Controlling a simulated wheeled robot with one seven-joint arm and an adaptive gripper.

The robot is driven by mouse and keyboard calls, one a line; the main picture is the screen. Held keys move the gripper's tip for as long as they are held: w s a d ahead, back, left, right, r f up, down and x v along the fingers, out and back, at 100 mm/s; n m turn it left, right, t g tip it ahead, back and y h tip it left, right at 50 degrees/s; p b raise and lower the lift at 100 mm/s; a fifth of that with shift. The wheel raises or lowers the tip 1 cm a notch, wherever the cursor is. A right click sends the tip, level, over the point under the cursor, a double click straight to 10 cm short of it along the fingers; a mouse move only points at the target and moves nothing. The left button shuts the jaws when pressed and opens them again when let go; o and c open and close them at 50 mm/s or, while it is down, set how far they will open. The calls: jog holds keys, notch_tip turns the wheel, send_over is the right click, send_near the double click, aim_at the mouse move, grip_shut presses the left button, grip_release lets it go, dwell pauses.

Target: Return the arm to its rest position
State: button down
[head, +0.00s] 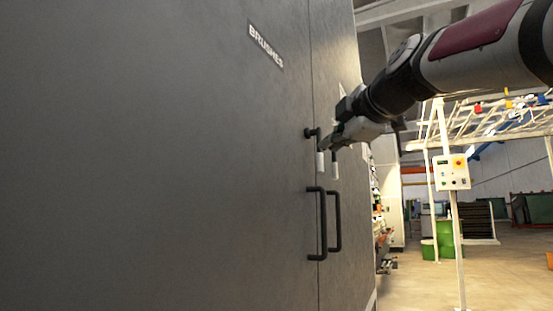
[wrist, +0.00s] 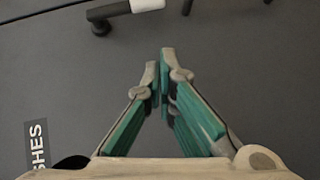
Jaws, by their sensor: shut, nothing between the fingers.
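My arm (head: 400,88) reaches in from the upper right in the head view. My gripper (head: 323,146) is in front of the grey cabinet doors, close to the upper latch handle (head: 309,133). In the wrist view my gripper (wrist: 165,52) has its two fingers brought together at the tips, with nothing between them. The dark latch handle with a white grip (wrist: 147,5) shows just beyond the fingertips at the top edge. I cannot tell whether the fingertips touch the door or the handle.
The large grey cabinet (head: 150,160) fills the left, with a BRUSHES label (head: 265,45) and two black vertical door handles (head: 318,225). A white control box (head: 451,172) on a post stands at right. The floor (head: 420,285) at lower right is open.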

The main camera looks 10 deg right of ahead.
jog(key=shift+s, duration=0.1)
dwell(0.5)
jog(key=s+a+f+m+g, duration=0.1)
jog(key=s+f+m+g, duration=0.2)
jog(key=s+f, duration=0.5)
jog(key=s+a+f+m+g, duration=0.2)
jog(key=s+f+m+g, duration=0.15)
jog(key=f, duration=0.85)
jog(key=s+a+f+m+g, duration=0.1)
jog(key=s+f+m+g, duration=0.2)
jog(key=s+f, duration=0.55)
jog(key=s+d+f+m+g+h, duration=0.3)
jog(key=s+f+m+g, duration=0.5)
jog(key=s+f, duration=1.25)
notch_tip(320, 180, up, 36)
jog(key=w+t+p, duration=0.1)
jog(key=t+p, duration=0.4)
jog(key=p, duration=2.9)
jog(key=shift+t, duration=0.35)
jog(key=shift+w+f+m, duration=0.1)
jog(key=shift+m, duration=0.15)
